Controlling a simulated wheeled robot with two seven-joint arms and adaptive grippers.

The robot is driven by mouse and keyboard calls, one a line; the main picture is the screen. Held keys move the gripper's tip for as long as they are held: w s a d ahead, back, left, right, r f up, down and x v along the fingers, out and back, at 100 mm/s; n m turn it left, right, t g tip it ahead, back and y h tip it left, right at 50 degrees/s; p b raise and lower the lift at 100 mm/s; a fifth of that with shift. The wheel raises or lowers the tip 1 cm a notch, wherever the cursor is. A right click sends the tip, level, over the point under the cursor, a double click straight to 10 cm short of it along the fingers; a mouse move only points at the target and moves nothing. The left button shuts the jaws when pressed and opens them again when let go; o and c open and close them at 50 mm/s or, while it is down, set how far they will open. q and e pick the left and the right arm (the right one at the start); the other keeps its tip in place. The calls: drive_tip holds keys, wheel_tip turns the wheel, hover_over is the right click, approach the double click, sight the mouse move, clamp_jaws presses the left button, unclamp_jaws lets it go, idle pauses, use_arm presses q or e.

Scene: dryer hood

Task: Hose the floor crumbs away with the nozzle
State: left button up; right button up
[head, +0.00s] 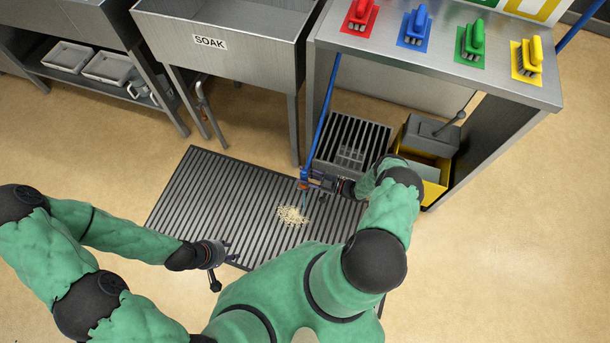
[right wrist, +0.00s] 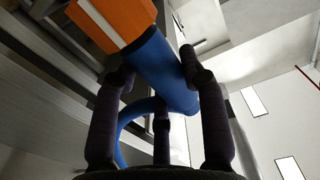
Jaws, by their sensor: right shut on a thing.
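A pale pile of crumbs (head: 292,216) lies on the slatted floor grate (head: 200,185). My right gripper (head: 309,184) is shut on the nozzle, just above and beyond the crumbs. The nozzle (head: 303,185) is small in the head view. In the right wrist view its blue body (right wrist: 158,68) lies between the dark fingers (right wrist: 160,100), with an orange part (right wrist: 115,20) at its upper end. A blue hose (head: 323,123) runs up from it past the bench. My left gripper (head: 224,264) is empty over the grate's near left edge, its fingers spread apart.
A steel sink marked SOAK (head: 210,42) stands behind the grate. A steel bench (head: 440,65) with several coloured brushes is at the back right. A dark slatted crate (head: 350,140) and a yellow bucket (head: 435,185) sit beneath it. The tan floor at right is clear.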

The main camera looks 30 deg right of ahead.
drive_tip(key=shift+w+a, duration=0.1)
drive_tip(key=shift+x, duration=1.8)
idle(0.5)
drive_tip(key=shift+s+a, duration=0.1)
drive_tip(key=shift+s, duration=2.55)
drive_tip(key=shift+w, duration=0.1)
drive_tip(key=shift+x, duration=1.9)
drive_tip(key=shift+x, duration=1.85)
